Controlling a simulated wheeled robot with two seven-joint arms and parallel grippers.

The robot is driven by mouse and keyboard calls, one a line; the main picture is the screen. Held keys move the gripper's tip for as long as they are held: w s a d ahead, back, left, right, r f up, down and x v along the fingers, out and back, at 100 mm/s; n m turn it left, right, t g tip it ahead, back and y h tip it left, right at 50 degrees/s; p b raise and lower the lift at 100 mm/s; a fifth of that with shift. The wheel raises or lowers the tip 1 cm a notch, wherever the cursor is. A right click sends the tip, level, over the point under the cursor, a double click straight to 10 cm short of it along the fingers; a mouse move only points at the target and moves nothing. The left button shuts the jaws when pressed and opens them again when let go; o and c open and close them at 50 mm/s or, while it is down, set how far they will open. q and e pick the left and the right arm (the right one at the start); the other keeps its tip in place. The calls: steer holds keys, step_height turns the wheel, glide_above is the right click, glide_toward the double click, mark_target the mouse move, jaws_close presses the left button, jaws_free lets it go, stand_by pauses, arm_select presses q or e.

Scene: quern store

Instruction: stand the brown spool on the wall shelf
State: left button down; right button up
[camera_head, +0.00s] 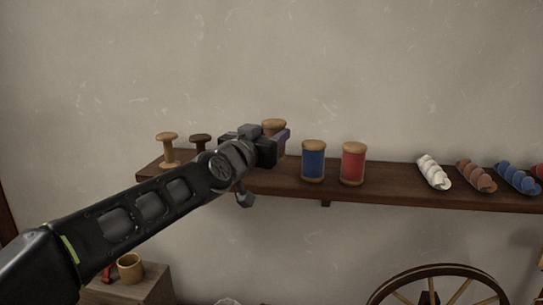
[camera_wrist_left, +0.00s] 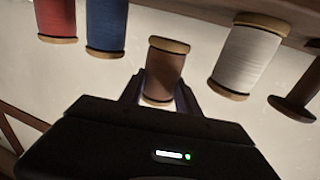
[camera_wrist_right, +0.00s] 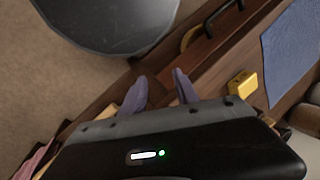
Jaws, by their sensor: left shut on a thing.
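The brown spool (camera_wrist_left: 165,72) has pale wooden ends and sits between the fingers of my left gripper (camera_wrist_left: 160,98), which is shut on it. The left wrist view is roughly upside down; there the spool's end looks apart from the wall shelf (camera_wrist_left: 215,12), with pale wall between. In the head view, my left gripper (camera_head: 272,148) is at the shelf (camera_head: 400,180), and only the spool's top (camera_head: 274,124) and a sliver of its side show. My right gripper (camera_wrist_right: 160,90) is open and empty in the right wrist view.
A blue spool (camera_head: 313,160) and red spool (camera_head: 352,162) stand right of my left gripper. Two bare spools (camera_head: 167,150) stand left. A white spool (camera_wrist_left: 245,55) is close beside the brown one. Yarn skeins (camera_head: 433,172) lie farther right. A wheel (camera_head: 437,270) stands below.

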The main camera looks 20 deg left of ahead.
arm_select(q)
steer(key=shift+f+b, duration=1.25)
steer(key=shift+f, duration=0.8)
steer(key=shift+f, duration=0.1)
steer(key=c, duration=0.9)
jaws_free()
steer(key=s+b, duration=0.2)
steer(key=s, duration=1)
steer(key=shift+d+b, duration=0.15)
steer(key=shift+b, duration=0.15)
